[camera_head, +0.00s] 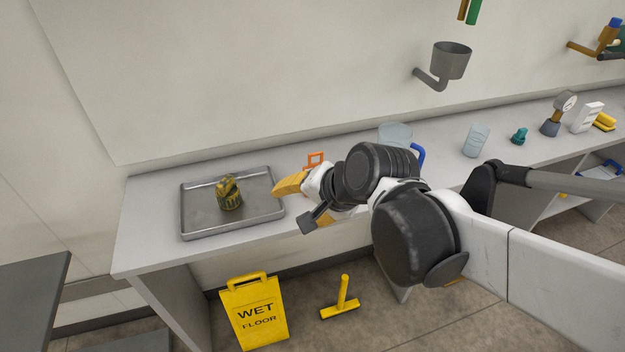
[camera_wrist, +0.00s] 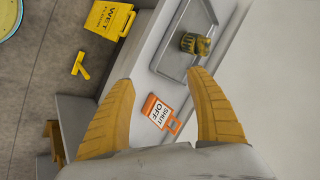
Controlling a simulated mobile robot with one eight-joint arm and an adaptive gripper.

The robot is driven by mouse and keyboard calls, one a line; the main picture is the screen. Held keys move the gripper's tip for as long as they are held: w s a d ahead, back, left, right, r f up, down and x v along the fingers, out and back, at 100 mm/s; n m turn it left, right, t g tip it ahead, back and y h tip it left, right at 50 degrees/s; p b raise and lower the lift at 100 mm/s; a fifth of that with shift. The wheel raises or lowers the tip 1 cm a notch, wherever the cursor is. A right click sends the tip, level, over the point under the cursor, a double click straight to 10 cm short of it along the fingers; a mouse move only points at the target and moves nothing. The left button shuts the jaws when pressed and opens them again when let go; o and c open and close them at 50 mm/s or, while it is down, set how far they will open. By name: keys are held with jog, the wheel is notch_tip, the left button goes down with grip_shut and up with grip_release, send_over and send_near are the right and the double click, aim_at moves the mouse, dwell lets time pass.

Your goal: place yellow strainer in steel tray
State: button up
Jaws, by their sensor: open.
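The yellow strainer (camera_head: 229,196), with dark streaks on its side, stands upright in the steel tray (camera_head: 258,211), near the tray's middle. The tray lies flat at the left end of the counter. In the wrist view the strainer (camera_wrist: 195,43) sits inside the tray (camera_wrist: 190,15), beyond my fingertips. My gripper (camera_wrist: 160,80) has yellow fingers spread wide with nothing between them. In the head view its yellow finger (camera_head: 290,184) is just right of the tray and apart from the strainer.
An orange shut-off tag (camera_wrist: 158,111) lies by my fingers. A clear container (camera_head: 394,133) and blue handle (camera_head: 418,154) are behind my arm. A clear cup (camera_head: 475,141) and gauge (camera_head: 563,103) stand further right. A wet-floor sign (camera_head: 256,312) stands on the floor in front.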

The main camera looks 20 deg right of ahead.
jog(key=s+d+r+n+h, duration=0.1)
jog(key=s+d+n+h, duration=0.2)
jog(key=s+d+n, duration=0.2)
jog(key=s+n, duration=0.2)
jog(key=n, duration=0.2)
jog(key=shift+s+d, duration=0.2)
jog(key=shift+d, duration=0.05)
dwell(0.5)
